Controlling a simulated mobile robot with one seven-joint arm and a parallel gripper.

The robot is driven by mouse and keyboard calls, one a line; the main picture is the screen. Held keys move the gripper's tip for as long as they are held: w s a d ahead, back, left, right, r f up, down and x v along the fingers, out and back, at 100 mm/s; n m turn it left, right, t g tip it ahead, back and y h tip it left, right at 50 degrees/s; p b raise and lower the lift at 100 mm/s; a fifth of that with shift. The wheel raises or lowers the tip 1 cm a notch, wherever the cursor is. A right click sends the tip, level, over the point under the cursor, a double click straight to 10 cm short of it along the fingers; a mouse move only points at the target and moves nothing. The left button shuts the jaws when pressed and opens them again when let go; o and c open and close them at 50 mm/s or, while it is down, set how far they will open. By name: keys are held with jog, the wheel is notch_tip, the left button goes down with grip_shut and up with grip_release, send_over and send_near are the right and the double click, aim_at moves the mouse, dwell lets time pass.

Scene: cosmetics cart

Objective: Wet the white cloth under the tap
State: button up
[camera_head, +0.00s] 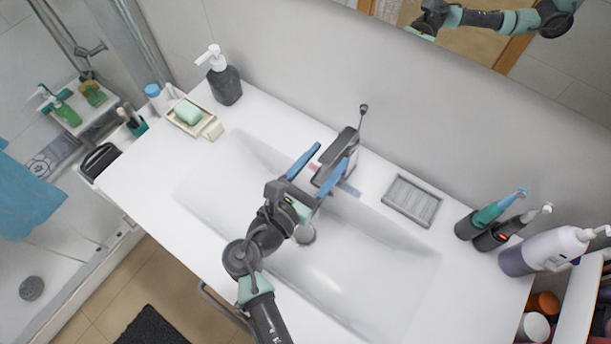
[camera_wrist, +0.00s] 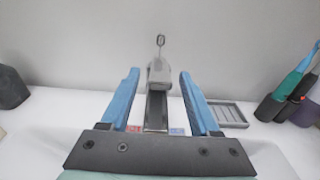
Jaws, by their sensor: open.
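The grey tap (camera_head: 338,158) stands at the back edge of the white basin (camera_head: 215,190), its thin lever pointing up. My gripper (camera_head: 333,151) is open over the basin, its two blue fingers pointing at the tap. In the wrist view the tap (camera_wrist: 158,75) appears between the fingers, with a gap on each side; I cannot tell how far in front of it they are. Nothing is held between the fingers. I make out no white cloth in either view. No running water is visible.
A dark soap dispenser (camera_head: 226,84) and a dish with green soap (camera_head: 188,112) stand left of the basin. A grey ribbed soap tray (camera_head: 411,200) lies right of the tap. Toothbrush holders (camera_head: 488,226) and a purple-white bottle (camera_head: 545,251) stand further right. A mirror hangs above.

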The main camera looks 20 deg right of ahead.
jog(key=b+v, duration=0.2)
jog(key=v, duration=1)
